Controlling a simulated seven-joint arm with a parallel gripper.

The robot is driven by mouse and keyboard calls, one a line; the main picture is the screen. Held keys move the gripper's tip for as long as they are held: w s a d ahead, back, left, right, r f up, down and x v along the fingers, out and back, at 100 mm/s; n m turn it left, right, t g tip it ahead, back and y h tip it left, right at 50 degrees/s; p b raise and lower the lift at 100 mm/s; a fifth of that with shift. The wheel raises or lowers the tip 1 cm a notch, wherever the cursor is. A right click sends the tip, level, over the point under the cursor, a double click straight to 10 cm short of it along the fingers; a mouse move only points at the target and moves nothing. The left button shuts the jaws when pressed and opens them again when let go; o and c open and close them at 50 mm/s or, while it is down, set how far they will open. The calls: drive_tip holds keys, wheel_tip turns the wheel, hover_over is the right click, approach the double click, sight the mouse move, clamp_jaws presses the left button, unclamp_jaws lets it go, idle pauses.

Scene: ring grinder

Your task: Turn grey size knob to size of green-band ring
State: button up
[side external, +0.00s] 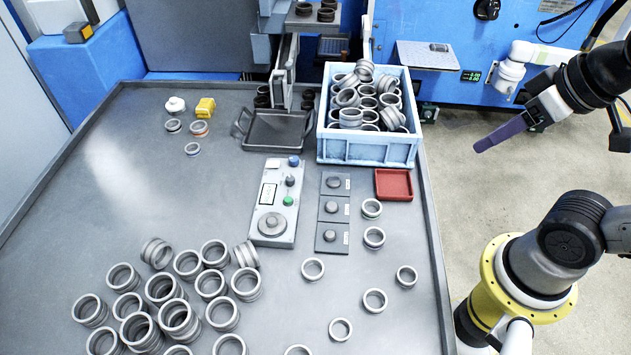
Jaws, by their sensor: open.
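The grey size knob (271,225) is a round dial at the near end of a light grey control box (256,210) on the table. The box also has a small display (268,193) whose reading is too small to tell. A ring with a green band (372,208) lies right of the box, below the red tray. Another ring with a greenish tint (173,126) lies at the back left. My gripper (482,146), with purple fingers, is at the right, beyond the table's right edge and away from the knob. It is open and appears empty; its finger gap is hard to see.
Blue (294,162), dark and green (288,201) buttons sit on the box. A blue crate of rings (366,152), a red tray (394,170) and a dark tray (275,145) are behind. Loose rings crowd the front left.

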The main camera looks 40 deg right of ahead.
drive_tip(key=w+r+m, duration=0.6)
drive_tip(key=w+r, duration=0.3)
drive_tip(key=w, duration=0.2)
drive_tip(key=m+g, duration=0.3)
drive_tip(key=g, duration=0.3)
hover_over(290, 178)
wheel_tip(290, 178, down, 28)
wheel_tip(290, 178, down, 13)
